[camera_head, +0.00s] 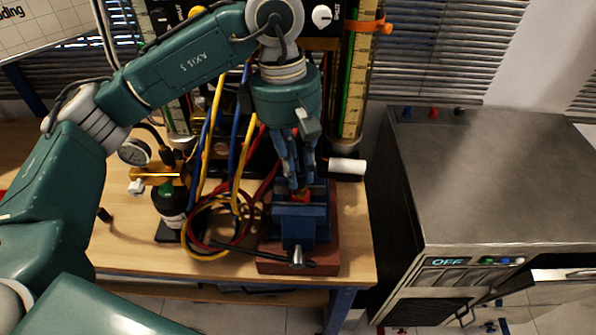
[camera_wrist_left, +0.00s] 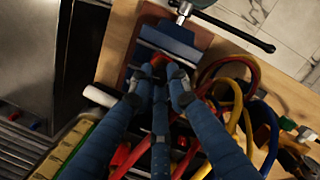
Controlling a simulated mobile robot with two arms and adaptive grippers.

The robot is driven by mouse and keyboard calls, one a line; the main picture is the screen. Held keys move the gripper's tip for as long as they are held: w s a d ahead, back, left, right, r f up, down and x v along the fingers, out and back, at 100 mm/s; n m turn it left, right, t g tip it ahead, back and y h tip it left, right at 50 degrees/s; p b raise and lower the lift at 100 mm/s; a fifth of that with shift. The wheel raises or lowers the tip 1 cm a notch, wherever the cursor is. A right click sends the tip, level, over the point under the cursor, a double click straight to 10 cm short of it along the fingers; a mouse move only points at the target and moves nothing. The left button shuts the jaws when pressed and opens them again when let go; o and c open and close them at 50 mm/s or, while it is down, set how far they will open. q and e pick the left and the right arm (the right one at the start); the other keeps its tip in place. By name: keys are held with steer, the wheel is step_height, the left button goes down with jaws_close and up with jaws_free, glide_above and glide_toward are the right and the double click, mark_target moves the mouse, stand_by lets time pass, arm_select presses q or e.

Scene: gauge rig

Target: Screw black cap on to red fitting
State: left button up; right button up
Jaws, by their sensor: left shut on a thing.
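The blue vise (camera_head: 301,221) stands on a red-brown base at the bench's front right. The red fitting (camera_head: 303,194) shows as a small patch of red at the vise's jaws; it also shows in the left wrist view (camera_wrist_left: 158,60). My left gripper (camera_head: 298,184) points down just above the vise, its blue fingers drawn together around the fitting's top. In the left wrist view the fingertips (camera_wrist_left: 158,76) close on a small dark thing, the black cap, mostly hidden between them. I cannot tell how far it sits on the fitting. My right gripper is not in view.
Red, yellow and blue hoses (camera_head: 213,222) loop left of the vise. A dark green bottle (camera_head: 172,205) and a round gauge (camera_head: 134,152) stand farther left. A white cylinder (camera_head: 347,167) lies behind right. A metal cabinet (camera_head: 490,180) stands right of the bench.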

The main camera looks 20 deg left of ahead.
arm_select(q)
steer(key=shift+s+f+m+b, duration=0.1)
steer(key=shift+m+b, duration=0.35)
steer(key=shift+m, duration=0.95)
steer(key=shift+f+m+g+b, duration=0.15)
steer(key=shift+m+g+b, duration=0.15)
steer(key=shift+m+b, duration=0.4)
steer(key=shift+m+y, duration=0.3)
steer(key=shift+m, duration=1.6)
steer(key=shift+c, duration=0.2)
